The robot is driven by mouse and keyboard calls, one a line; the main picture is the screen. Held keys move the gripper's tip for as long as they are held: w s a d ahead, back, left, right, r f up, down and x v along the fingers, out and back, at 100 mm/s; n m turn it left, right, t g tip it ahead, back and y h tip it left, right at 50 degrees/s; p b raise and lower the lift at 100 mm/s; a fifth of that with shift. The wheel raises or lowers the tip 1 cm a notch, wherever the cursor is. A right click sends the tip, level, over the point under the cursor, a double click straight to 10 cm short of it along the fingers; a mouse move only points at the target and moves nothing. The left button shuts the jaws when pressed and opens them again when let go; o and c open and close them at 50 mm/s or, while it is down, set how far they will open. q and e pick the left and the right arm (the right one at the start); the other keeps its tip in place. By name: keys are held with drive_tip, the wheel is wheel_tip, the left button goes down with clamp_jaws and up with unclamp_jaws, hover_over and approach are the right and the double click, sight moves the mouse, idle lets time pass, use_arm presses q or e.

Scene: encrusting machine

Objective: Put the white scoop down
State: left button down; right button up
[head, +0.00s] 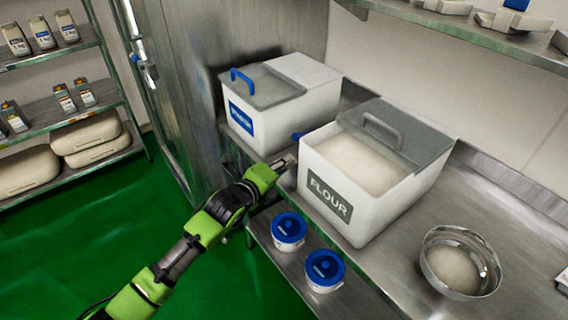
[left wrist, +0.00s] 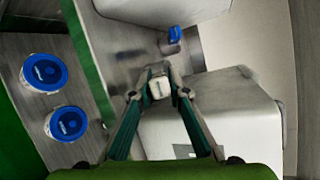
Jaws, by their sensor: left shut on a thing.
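My left gripper (head: 284,163) is beside the left wall of the flour bin (head: 318,176), over the steel counter. In the left wrist view its fingertips (left wrist: 158,84) are closed on a small white piece (left wrist: 159,88), which I take to be part of the white scoop. The rest of the scoop is hidden, and I cannot tell whether it touches the counter. A blue item (head: 298,136) lies in the gap between the two bins, beyond the fingertips; it also shows in the left wrist view (left wrist: 175,35). My right gripper is not in view.
A blue-labelled white bin (head: 312,108) stands behind the flour bin. Two blue-lidded tubs (head: 289,229) (head: 325,268) sit on a lower shelf nearer. A shelving rack (head: 75,115) is far left.

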use_arm(q)
drive_tip(key=c, duration=1.9)
unclamp_jaws()
drive_tip(key=shift+s, duration=0.1)
